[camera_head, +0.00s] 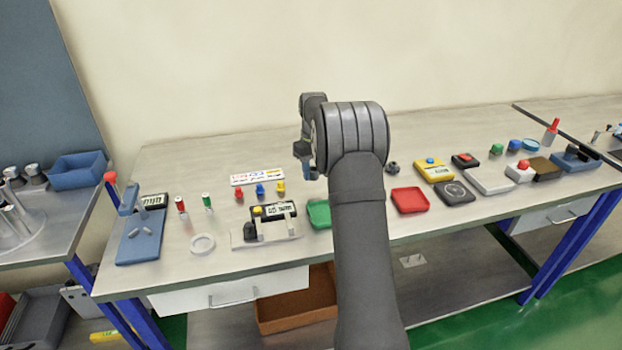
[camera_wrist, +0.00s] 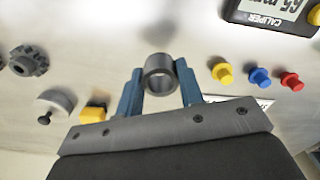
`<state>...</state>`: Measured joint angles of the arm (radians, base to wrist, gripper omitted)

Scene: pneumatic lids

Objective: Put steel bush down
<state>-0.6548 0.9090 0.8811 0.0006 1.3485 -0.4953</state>
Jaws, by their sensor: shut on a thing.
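In the wrist view, my gripper (camera_wrist: 160,85) has two blue fingers shut on the steel bush (camera_wrist: 147,80), a short dark grey ring with its open bore facing the camera. The bush sits between the fingertips, with the bench top behind it. In the head view, my gripper (camera_head: 304,160) hangs above the workbench (camera_head: 340,178), left of my arm's thick wrist. The bush cannot be made out clearly there. My arm hides part of the bench behind it.
A green tray (camera_head: 318,213) and a red tray (camera_head: 410,200) lie on either side of my arm.

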